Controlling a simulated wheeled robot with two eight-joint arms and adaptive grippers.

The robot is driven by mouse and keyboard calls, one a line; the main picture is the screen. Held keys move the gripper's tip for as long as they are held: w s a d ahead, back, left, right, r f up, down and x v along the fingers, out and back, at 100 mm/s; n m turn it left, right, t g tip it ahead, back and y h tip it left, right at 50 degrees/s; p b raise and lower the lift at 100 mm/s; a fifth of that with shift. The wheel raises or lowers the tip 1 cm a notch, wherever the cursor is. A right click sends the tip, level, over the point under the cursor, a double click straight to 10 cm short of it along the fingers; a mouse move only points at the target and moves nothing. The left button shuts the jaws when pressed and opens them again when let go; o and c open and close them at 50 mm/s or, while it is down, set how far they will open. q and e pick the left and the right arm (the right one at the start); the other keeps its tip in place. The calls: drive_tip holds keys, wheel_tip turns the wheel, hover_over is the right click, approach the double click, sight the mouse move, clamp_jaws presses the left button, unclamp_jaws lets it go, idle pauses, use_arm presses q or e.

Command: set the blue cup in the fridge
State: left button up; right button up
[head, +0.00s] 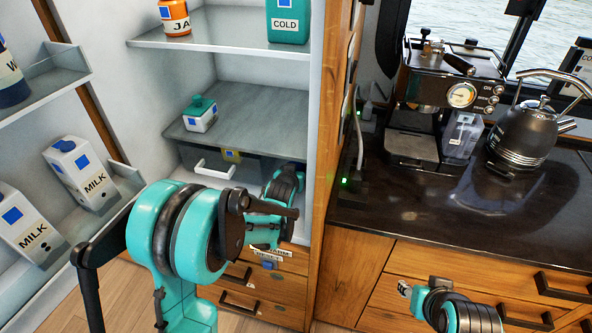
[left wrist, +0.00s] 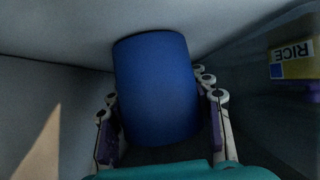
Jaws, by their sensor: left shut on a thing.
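The blue cup (left wrist: 155,90) fills the middle of the left wrist view, between the fingers of my left gripper (left wrist: 162,115). The fingers are shut on its two sides. A pale grey surface is just beyond the cup; I cannot tell whether they touch. In the head view my left arm reaches to the open fridge (head: 316,120), with the left gripper (head: 266,234) low at its front, partly hidden by my arm. I cannot make out the cup in the head view.
A rice box (left wrist: 292,60) is right of the cup. A small teal-lidded tub (head: 201,113) stands on the middle shelf (head: 260,110); a jar (head: 174,17) and a teal cold jug (head: 288,20) are above. Milk cartons (head: 85,172) fill door racks. The coffee machine (head: 440,95) and kettle (head: 522,132) stand right.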

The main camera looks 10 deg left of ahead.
use_arm(q)
drive_tip(key=shift+f, duration=0.1)
drive_tip(key=o, duration=1.4)
drive_tip(key=v, duration=1.2)
drive_tip(key=shift+s, duration=0.2)
drive_tip(key=s+g, duration=0.1)
drive_tip(key=s, duration=0.7)
drive_tip(key=s+f+g, duration=0.1)
drive_tip(key=s+g, duration=0.1)
drive_tip(key=s, duration=0.6)
drive_tip(key=s+g, duration=0.2)
drive_tip(key=s, duration=0.6)
drive_tip(key=shift+a+f+m+h, duration=0.25)
drive_tip(key=shift+a+m+h, duration=0.05)
